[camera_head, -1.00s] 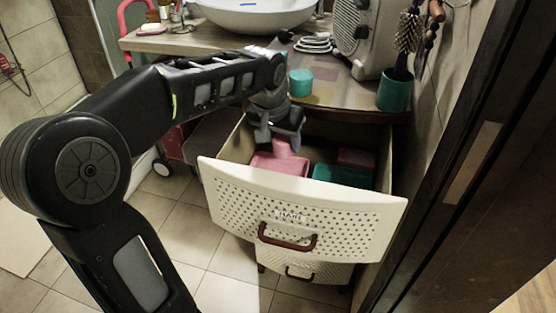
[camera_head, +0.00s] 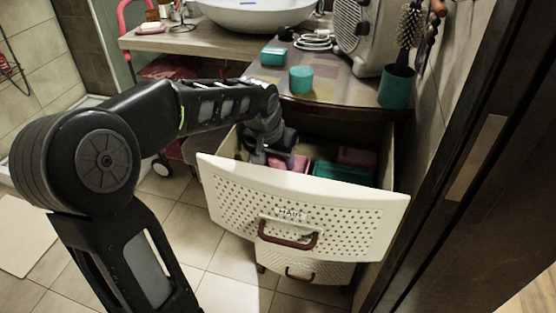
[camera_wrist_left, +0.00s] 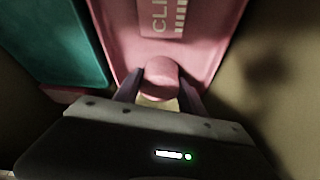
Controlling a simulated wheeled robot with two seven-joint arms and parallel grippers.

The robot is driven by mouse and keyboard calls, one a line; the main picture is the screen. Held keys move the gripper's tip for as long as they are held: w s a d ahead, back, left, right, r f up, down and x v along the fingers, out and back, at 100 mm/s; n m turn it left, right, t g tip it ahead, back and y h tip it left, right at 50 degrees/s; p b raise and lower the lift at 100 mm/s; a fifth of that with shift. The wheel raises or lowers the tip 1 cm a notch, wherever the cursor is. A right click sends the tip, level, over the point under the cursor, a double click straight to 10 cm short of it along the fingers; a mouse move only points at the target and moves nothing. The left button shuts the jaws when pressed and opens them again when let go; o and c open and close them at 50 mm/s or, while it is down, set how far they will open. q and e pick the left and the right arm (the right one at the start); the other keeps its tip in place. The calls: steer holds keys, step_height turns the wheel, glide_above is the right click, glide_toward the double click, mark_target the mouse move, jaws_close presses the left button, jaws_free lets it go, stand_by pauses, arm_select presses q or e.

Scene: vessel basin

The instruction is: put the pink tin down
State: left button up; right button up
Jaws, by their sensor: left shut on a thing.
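The pink tin (camera_wrist_left: 160,78) is a small round thing between the two fingers of my left gripper (camera_wrist_left: 158,95) in the wrist view. The gripper is shut on it. The tin is over the near end of a pink bin (camera_wrist_left: 215,38) with a "CLI" label; I cannot tell whether it touches the bin's floor. In the head view my left gripper (camera_head: 277,158) reaches down into the open drawer (camera_head: 303,211), and the tin cannot be made out. The pink bin (camera_head: 290,163) shows just beside the fingers. My right gripper is out of view.
A teal bin (camera_head: 340,174) stands right of the pink bin, with another pink piece (camera_head: 357,157) behind. On the counter above are a teal tin (camera_head: 301,79), a teal box (camera_head: 273,56) and a teal cup (camera_head: 396,88) with brushes. The drawer front rises before the gripper.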

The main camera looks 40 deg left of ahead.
arm_select(q)
steer(key=shift+f, duration=0.2)
steer(key=o, duration=1.3)
steer(key=shift+o, duration=0.2)
steer(key=shift+r, duration=0.3)
steer(key=p+v, duration=0.2)
steer(key=v, duration=0.9)
steer(key=shift+s+r, duration=0.15)
steer(key=shift+r, duration=0.25)
